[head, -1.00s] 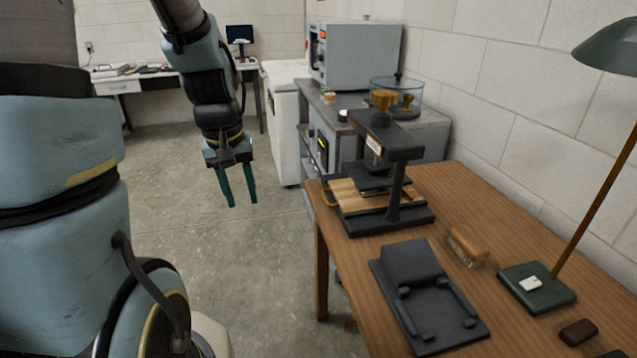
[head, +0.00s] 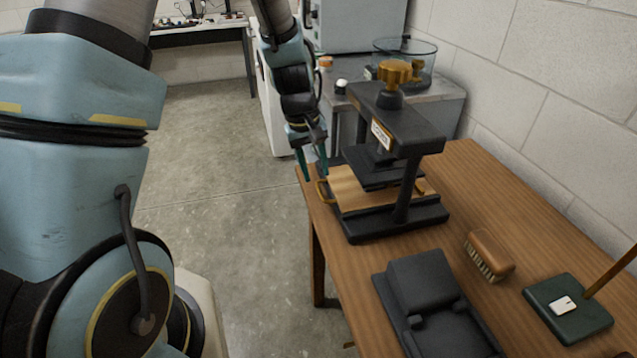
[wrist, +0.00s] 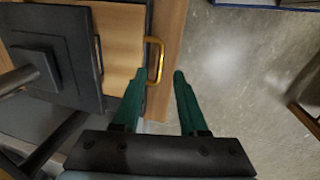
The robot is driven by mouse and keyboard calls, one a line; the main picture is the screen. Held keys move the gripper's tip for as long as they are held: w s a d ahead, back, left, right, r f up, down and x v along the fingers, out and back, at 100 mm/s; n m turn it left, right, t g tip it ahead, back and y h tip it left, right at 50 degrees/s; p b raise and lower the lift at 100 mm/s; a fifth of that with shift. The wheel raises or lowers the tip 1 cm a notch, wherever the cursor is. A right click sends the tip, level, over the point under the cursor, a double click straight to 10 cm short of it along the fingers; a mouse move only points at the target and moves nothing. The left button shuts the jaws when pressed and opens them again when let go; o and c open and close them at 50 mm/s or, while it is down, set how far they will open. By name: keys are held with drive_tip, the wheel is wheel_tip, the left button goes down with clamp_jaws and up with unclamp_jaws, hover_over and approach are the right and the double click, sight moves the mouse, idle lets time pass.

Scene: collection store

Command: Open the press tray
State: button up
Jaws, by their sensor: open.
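The press (head: 392,118) is a dark metal frame with a brass knob on top, standing on the wooden table. Its tray (head: 346,190) is a light wooden board under the dark plate, with a brass handle (head: 322,191) at its left end. In the wrist view the handle (wrist: 155,60) juts from the tray (wrist: 122,35) over the table's edge. My gripper (head: 315,176) is open and empty, just left of the press and close to the handle. In the wrist view, my gripper's green fingers (wrist: 160,78) point toward the handle, which lies nearer the left finger; contact cannot be told.
A dark cradle-like stand (head: 428,300), a wooden brush (head: 489,256) and a green lamp base (head: 568,308) are on the table (head: 470,190). A grey bench with a glass vessel (head: 405,60) stands behind. Floor left of the table is clear.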

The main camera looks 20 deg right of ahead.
sight(321, 194)
drive_tip(key=shift+s+d+f+p, duration=0.1)
drive_tip(key=shift+d+f+p, duration=0.05)
drive_tip(key=shift+f, duration=0.8)
drive_tip(key=shift+w+d+f+p, duration=0.1)
drive_tip(key=shift+d+f+p, duration=0.1)
drive_tip(key=shift+f, duration=0.8)
drive_tip(key=shift+s+d+f+p, duration=0.1)
drive_tip(key=shift+d+f, duration=0.05)
drive_tip(key=shift+f, duration=0.8)
clamp_jaws()
